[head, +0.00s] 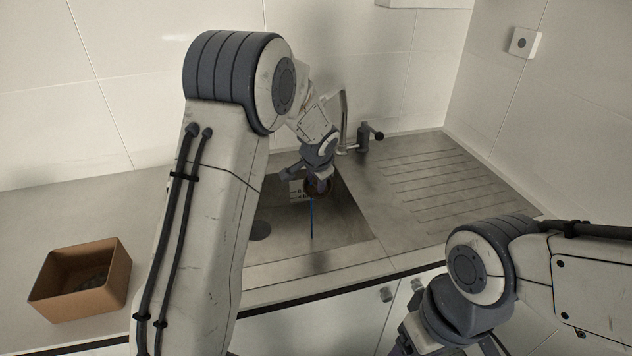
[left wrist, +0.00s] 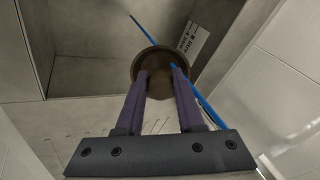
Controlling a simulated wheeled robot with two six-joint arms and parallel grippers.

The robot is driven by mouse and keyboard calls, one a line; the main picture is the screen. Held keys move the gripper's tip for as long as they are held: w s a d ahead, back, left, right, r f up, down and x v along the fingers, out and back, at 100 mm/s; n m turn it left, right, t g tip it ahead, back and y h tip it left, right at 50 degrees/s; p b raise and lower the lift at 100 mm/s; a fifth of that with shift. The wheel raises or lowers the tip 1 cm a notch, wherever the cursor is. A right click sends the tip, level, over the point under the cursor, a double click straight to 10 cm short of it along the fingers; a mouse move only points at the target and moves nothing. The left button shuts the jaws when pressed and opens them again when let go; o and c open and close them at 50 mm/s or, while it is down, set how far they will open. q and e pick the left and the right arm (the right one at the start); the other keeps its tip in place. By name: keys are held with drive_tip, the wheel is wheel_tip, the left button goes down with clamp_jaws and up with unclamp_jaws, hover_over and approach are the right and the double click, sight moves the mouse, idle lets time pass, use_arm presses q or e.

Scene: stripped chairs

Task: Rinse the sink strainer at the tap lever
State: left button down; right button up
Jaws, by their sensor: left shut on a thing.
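My left gripper (head: 318,181) is over the sink basin (head: 345,218), shut on the round brown strainer (head: 325,191). In the left wrist view the strainer (left wrist: 161,60) sits at the tips of the purple fingers (left wrist: 159,76). A thin blue line (head: 312,222), which looks like running water, hangs below the strainer. In the left wrist view the blue line (left wrist: 205,104) meets the strainer's rim region. The dark tap lever (head: 376,134) is at the back right of the basin, beside the grey spout (head: 343,112). My right gripper (head: 425,338) is partly cut off at the bottom; its jaws are unclear.
A brown open box (head: 62,297) with dark contents stands on the left counter. A ribbed drainboard (head: 440,180) lies clear to the right. A printed white label (left wrist: 192,37) is on the basin wall. Tiled walls close the back and right sides.

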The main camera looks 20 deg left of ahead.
idle(0.4)
use_arm(q)
drive_tip(key=shift+w+d, duration=0.25)
drive_tip(key=shift+d, duration=0.3)
drive_tip(key=shift+a, duration=0.1)
drive_tip(key=shift+s+a, duration=0.25)
drive_tip(key=shift+a, duration=0.2)
drive_tip(key=shift+d, duration=0.15)
drive_tip(key=shift+w+d+b, duration=0.25)
drive_tip(key=shift+d+b, duration=0.1)
drive_tip(key=shift+d, duration=0.05)
drive_tip(key=shift+s, duration=0.1)
